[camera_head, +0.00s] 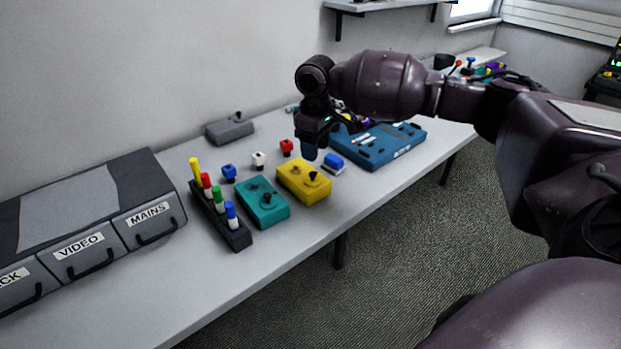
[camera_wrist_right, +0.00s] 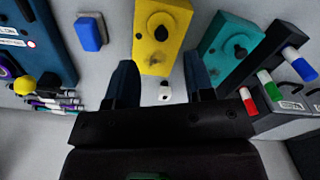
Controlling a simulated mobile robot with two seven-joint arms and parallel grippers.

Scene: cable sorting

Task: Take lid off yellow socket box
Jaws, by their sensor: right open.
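The yellow socket box (camera_head: 292,180) sits on the grey table, with a black round knob (camera_head: 312,175) on its top. In the right wrist view the yellow box (camera_wrist_right: 176,20) lies beyond my fingertips, with the knob (camera_wrist_right: 160,32) facing the camera. Whether its lid is a separate piece is hard to tell. My right gripper (camera_head: 311,148) is open and empty, pointing down above and behind the yellow box in the head view. Its two fingers (camera_wrist_right: 160,78) are apart, with a small white block (camera_wrist_right: 165,92) showing between them in the wrist view. My left gripper is not in view.
A teal box (camera_head: 261,208) with a knob stands left of the yellow one, near a black rack (camera_head: 236,238) of coloured pegs. A blue block (camera_head: 335,161) and a blue case (camera_head: 402,144) are to the right. A red block (camera_head: 286,146) stands behind the yellow box.

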